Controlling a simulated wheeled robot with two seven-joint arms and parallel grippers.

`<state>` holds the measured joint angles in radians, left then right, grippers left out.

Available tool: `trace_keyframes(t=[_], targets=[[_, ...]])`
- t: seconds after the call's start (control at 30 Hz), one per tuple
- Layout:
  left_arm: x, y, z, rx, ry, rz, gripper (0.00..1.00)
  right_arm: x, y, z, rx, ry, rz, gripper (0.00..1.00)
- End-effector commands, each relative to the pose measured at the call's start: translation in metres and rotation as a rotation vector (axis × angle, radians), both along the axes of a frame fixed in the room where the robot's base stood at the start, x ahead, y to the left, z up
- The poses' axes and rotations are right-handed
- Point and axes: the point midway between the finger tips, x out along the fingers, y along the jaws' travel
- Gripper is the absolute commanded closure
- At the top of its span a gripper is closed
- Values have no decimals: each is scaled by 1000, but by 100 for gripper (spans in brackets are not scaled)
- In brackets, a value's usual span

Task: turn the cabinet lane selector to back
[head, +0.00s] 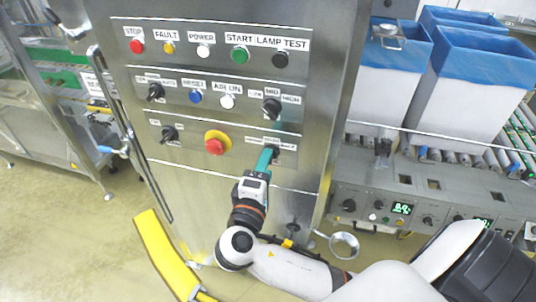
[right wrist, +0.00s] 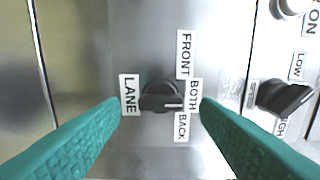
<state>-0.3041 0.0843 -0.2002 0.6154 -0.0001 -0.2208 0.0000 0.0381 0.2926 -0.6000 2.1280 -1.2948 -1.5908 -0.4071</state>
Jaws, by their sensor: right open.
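The lane selector (right wrist: 160,97) is a black knob on the steel cabinet panel, with a LANE label on its left and FRONT, BOTH and BACK labels on its right. Its white mark points right, near the border between BOTH and BACK. My right gripper (right wrist: 160,118) is open, with one green finger on each side of the knob and visible gaps between. In the head view my right gripper (head: 268,158) is at the lower right of the panel and hides most of the selector. My left gripper is not in view.
A red emergency button (head: 215,143) on a yellow ring sits left of my right gripper. The LOW-MID-HIGH speed knob (head: 271,107) is just above it. A door handle bar (head: 130,130) runs down the cabinet's left side. Blue-lined boxes (head: 470,75) stand on rollers at right.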

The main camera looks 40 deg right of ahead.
Motion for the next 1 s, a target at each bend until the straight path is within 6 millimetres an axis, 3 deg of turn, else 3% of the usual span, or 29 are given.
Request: trace_keyframes(t=[0.2,0.53,0.57,0.83,1.0], targets=[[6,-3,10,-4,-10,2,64,15,-18,1,-1,1,-1,44],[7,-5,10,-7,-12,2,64,18,-21,-1,1,0,0,44],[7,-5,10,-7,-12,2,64,18,-21,-1,1,0,0,45],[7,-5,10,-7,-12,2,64,18,-21,-1,1,0,0,88],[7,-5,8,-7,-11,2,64,18,-20,-2,8,-6,1,88]])
